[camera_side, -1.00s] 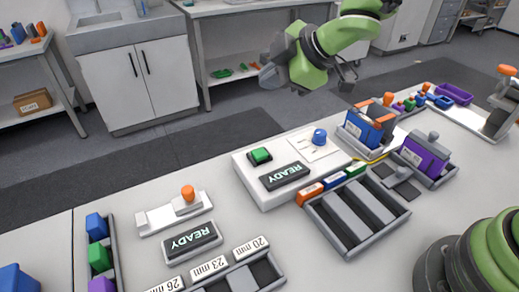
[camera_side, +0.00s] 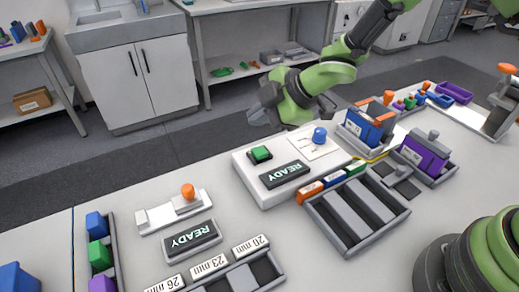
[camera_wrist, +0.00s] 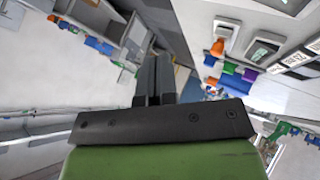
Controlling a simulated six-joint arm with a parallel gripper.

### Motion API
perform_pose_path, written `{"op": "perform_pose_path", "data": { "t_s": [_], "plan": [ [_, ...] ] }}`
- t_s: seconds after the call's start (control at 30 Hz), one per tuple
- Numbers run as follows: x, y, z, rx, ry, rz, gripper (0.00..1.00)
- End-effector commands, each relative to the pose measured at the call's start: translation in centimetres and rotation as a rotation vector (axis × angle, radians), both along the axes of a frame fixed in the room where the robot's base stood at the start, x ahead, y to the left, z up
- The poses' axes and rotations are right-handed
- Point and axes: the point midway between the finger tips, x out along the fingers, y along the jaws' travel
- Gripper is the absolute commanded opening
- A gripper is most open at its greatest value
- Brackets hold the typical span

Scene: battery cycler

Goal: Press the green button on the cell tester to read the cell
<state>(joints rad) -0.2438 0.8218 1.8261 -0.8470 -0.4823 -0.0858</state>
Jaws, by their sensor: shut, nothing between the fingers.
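The cell tester (camera_side: 244,168) is a white box on the bench in the side view. The tester's dark display (camera_side: 284,174) reads READY. A blue knob-like piece (camera_side: 319,136) stands on the white plate at its right. My gripper (camera_side: 257,116) is behind and above the button in the picture, apart from it, tilted down to the left. In the wrist view its dark fingers (camera_wrist: 154,80) are together with nothing between them. The button cannot be made out in the wrist view.
A gauge with an orange knob (camera_side: 188,191) and its own READY display (camera_side: 191,239) lies at front left. A slotted grey tray (camera_side: 391,222) stands right of the tester. Blue (camera_side: 366,130) and purple (camera_side: 424,158) blocks stand in holders farther right.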

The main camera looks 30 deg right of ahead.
Motion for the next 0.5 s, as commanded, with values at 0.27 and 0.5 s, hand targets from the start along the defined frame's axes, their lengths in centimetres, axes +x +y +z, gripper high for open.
{"op": "perform_pose_path", "data": {
  "t_s": [0.27, 0.5],
  "plan": [
    [0.0, 0.0, -3.8, -0.001, 0.003, -0.001, 0.00],
    [0.0, 0.0, -5.1, -0.001, -0.001, -0.001, 0.00]
  ]
}}
